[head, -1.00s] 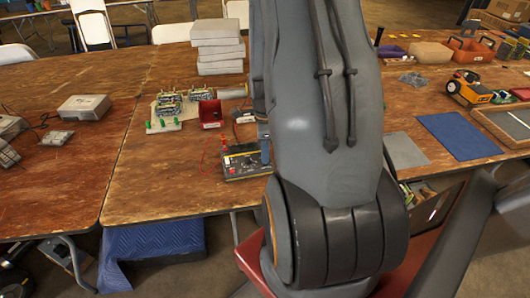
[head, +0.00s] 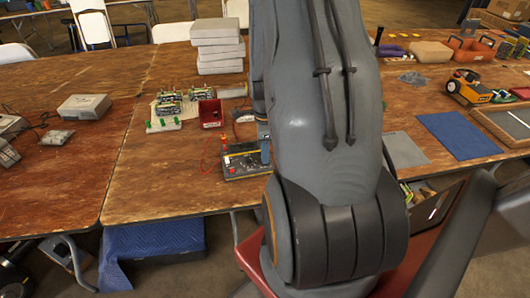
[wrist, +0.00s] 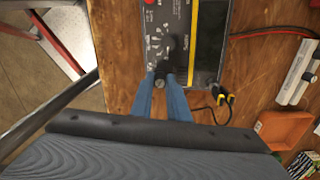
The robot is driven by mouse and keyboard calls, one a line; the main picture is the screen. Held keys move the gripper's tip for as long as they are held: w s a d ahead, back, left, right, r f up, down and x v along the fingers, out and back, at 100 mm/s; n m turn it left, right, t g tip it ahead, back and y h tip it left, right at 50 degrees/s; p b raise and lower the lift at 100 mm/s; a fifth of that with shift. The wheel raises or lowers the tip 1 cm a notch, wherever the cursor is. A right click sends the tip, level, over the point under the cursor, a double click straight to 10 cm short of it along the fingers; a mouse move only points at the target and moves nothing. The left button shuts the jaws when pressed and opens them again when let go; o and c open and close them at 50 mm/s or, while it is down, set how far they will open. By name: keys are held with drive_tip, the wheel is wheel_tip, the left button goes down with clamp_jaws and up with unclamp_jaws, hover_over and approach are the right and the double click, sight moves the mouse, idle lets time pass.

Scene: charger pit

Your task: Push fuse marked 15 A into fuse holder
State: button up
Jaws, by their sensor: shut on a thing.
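The black charger (head: 243,162) with a yellow stripe lies near the front edge of the table. It also fills the top middle of the wrist view (wrist: 184,30). My gripper (wrist: 165,76) has blue fingers, shut on a small dark thing at the charger's near end, which I take for the fuse (wrist: 162,81). Its 15 A marking cannot be read. The fuse holder is hidden or too dark to make out; I cannot tell how deep the fuse sits. In the head view the fingers (head: 264,148) show partly beside my arm.
A red bin (head: 210,112) stands behind the charger; the wrist view shows an orange-red tray (wrist: 284,128). Yellow-black clips (wrist: 226,97) and a red cable (wrist: 270,30) lie beside the charger. Grey blocks (head: 217,45) are stacked at the back. Table left of the charger is mostly clear.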

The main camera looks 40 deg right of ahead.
drive_tip(key=o, duration=0.9)
drive_tip(key=shift+o, duration=0.8)
drive_tip(key=shift+r, duration=0.15)
drive_tip(key=shift+r+p, duration=2.75)
drive_tip(key=shift+r, duration=0.9)
